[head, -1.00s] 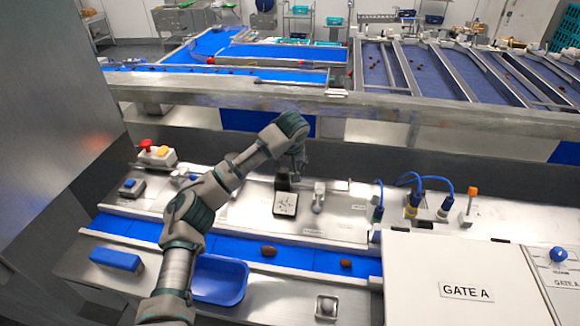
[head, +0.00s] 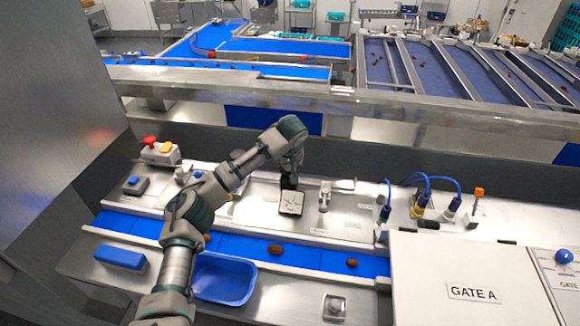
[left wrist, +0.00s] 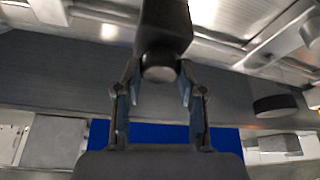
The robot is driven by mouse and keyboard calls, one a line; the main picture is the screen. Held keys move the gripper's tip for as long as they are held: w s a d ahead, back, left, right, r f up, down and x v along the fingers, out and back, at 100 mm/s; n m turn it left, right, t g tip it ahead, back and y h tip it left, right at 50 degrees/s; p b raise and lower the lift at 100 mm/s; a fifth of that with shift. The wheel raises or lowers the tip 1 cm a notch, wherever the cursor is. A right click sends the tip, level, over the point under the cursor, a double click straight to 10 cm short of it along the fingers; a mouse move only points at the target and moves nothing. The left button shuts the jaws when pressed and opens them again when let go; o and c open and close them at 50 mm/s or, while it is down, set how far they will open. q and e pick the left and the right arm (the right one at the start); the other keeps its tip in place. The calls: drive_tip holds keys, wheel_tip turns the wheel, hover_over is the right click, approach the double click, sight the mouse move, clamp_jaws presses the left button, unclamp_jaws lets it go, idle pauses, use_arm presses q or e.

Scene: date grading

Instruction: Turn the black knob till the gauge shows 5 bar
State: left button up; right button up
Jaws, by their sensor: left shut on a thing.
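The gauge (head: 291,203) is a square, pale dial on the steel panel in the head view; its needle and figures are too small to read. The black knob (head: 288,183) is just behind it, partly hidden by my left gripper (head: 290,171), which reaches down from above. In the left wrist view a dark, round-ended piece, the knob (left wrist: 160,73), lies between the two fingers of my left gripper (left wrist: 159,82). The gripper is shut on it. My right gripper is not in view.
A small metal valve (head: 324,195) stands right of the gauge. Blue cables with plugs (head: 420,205) are farther right. A blue belt (head: 310,256) carries brown dates in front. A blue tray (head: 224,279) and the white GATE A box (head: 450,262) stand nearer.

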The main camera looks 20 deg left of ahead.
use_arm(q)
drive_tip(key=shift+a+m, duration=0.1)
drive_tip(key=shift+m, duration=0.5)
drive_tip(key=m+h, duration=0.2)
drive_tip(key=m, duration=0.2)
drive_tip(key=shift+t, duration=0.4)
drive_tip(key=m+h, duration=0.1)
drive_tip(key=m, duration=0.1)
drive_tip(key=m+h, duration=0.1)
drive_tip(key=m, duration=0.2)
drive_tip(key=shift+a+m+g, duration=0.1)
drive_tip(key=shift+m+g, duration=0.2)
drive_tip(key=m+h, duration=0.1)
drive_tip(key=m, duration=0.2)
drive_tip(key=m+g+h, duration=0.1)
drive_tip(key=m, duration=0.2)
drive_tip(key=shift+w+a+r, duration=0.1)
drive_tip(key=m+g, duration=0.1)
drive_tip(key=m, duration=0.1)
drive_tip(key=m+g, duration=0.1)
drive_tip(key=m, duration=0.2)
drive_tip(key=shift+w+r+h, duration=0.1)
drive_tip(key=shift+h, duration=0.2)
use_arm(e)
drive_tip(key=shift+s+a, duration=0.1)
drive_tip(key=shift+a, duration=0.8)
